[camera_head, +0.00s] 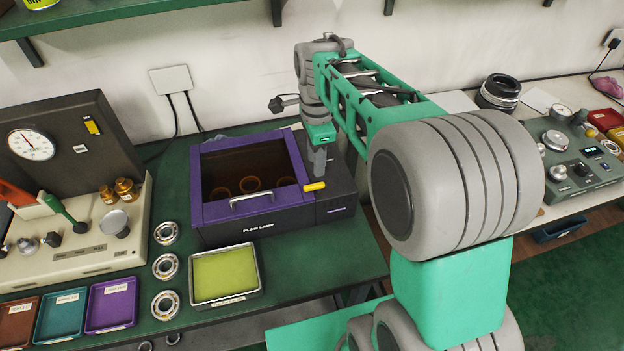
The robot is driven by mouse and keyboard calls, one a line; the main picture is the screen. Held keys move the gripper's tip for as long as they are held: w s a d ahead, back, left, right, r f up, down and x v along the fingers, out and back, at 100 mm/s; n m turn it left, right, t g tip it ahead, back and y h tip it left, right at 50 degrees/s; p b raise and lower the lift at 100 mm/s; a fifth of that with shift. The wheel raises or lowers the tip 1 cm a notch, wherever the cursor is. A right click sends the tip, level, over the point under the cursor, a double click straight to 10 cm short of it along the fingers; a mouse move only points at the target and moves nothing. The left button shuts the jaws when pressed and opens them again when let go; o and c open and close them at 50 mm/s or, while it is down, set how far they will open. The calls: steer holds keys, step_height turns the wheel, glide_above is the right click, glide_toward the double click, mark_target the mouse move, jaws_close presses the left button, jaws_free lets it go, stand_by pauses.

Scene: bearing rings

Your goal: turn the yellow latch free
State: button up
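The yellow latch (315,187) is a short bar on top of the dark box, at the right edge of the purple-framed lid (218,211). The lid looks closed over the box marked as a lamp unit, with a silver handle (252,198) at its front. My gripper (318,168) points down just above and behind the latch. Its grey fingers look close together, and I cannot tell whether they touch the latch or how far apart they are.
Bearing rings (166,267) stand in a column left of a yellow-green tray (224,275). A cream test unit (75,245) with a gauge is at left. A shelf (100,12) hangs above. My arm covers the bench's right part.

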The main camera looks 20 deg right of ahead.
mark_target(316, 184)
step_height(316, 184, down, 8)
steer(key=shift+r+p, duration=0.1)
steer(key=shift+p, duration=0.5)
jaws_close()
